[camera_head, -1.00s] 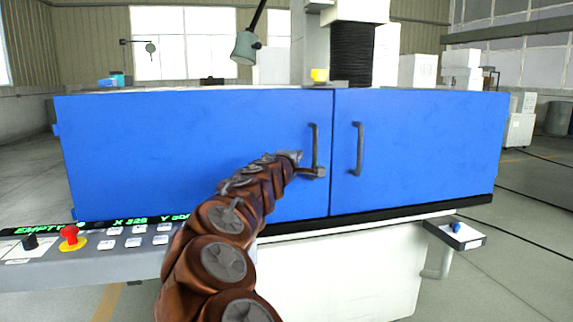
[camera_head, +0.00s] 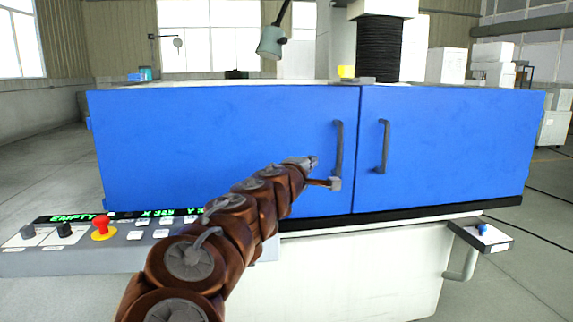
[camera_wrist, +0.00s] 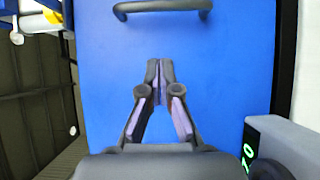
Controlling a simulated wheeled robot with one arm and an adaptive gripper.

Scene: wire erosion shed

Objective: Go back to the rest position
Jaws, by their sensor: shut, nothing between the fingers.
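My gripper (camera_head: 312,163) is at the end of my brown arm, in front of the left blue door (camera_head: 220,140), close to that door's dark handle (camera_head: 339,150). In the wrist view my gripper (camera_wrist: 159,70) has its fingertips together with nothing between them. The handle (camera_wrist: 162,8) shows there past the fingertips, apart from them. Both blue doors are shut; the right door (camera_head: 450,140) has its own handle (camera_head: 383,147).
A control panel (camera_head: 60,262) with a red button (camera_head: 103,226) and a green "EMPTY" display (camera_head: 78,217) juts out at lower left. A small shelf (camera_head: 480,235) sticks out at right. A lamp (camera_head: 271,42) hangs above the machine. Floor at right is open.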

